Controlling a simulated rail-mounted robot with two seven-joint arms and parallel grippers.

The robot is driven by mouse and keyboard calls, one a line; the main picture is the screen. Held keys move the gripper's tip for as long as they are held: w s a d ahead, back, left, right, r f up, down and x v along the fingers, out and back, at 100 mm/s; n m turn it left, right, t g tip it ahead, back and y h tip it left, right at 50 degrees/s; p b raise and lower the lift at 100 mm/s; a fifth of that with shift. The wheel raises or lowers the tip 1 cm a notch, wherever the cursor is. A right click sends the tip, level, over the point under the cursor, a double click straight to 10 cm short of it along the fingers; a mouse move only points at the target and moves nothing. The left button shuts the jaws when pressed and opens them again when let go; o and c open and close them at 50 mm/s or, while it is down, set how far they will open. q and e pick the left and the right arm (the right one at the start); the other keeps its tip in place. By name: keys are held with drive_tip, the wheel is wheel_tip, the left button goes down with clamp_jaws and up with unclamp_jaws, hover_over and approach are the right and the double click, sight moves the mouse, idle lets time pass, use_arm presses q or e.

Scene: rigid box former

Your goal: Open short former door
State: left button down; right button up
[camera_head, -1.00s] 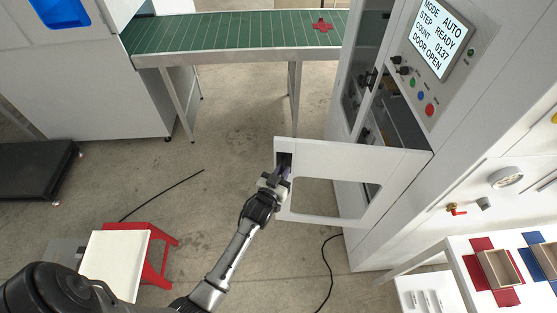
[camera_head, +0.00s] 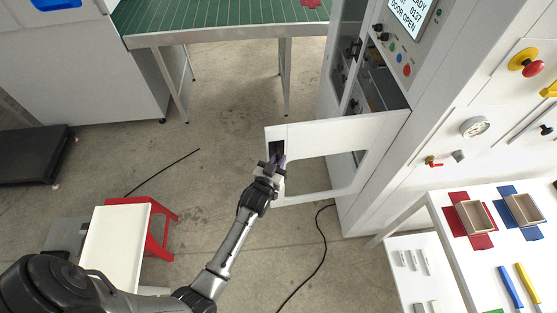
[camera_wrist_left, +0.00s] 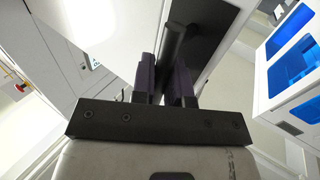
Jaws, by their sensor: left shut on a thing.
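The short former door (camera_head: 330,132) is a white framed panel with a rectangular window. It stands swung out from the machine in the head view, hinged at its right side. My left gripper (camera_head: 276,162) is at the door's free left edge, shut on the dark door handle (camera_wrist_left: 176,42). In the left wrist view the purple-grey fingers sit on either side of the dark handle bar, with the white door panel (camera_wrist_left: 98,18) beside it. Part of the handle is hidden by the fingers. My right gripper is not in view.
The white former machine (camera_head: 440,90) stands at right, its inside showing behind the door. A green conveyor (camera_head: 220,22) is at the back. A white-topped red stool (camera_head: 115,240) stands left of my arm. A black cable (camera_head: 318,250) lies on the floor. A white table (camera_head: 470,260) with boxes stands at lower right.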

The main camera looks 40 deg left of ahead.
use_arm(q)
drive_tip(key=shift+r, duration=0.3)
drive_tip(key=c, duration=1.2)
unclamp_jaws()
drive_tip(key=shift+w, duration=0.1)
drive_tip(key=shift+o, duration=0.3)
drive_tip(key=b+v, duration=0.2)
drive_tip(key=v, duration=1.2)
drive_tip(key=shift+f, duration=0.35)
drive_tip(key=shift+c, duration=0.4)
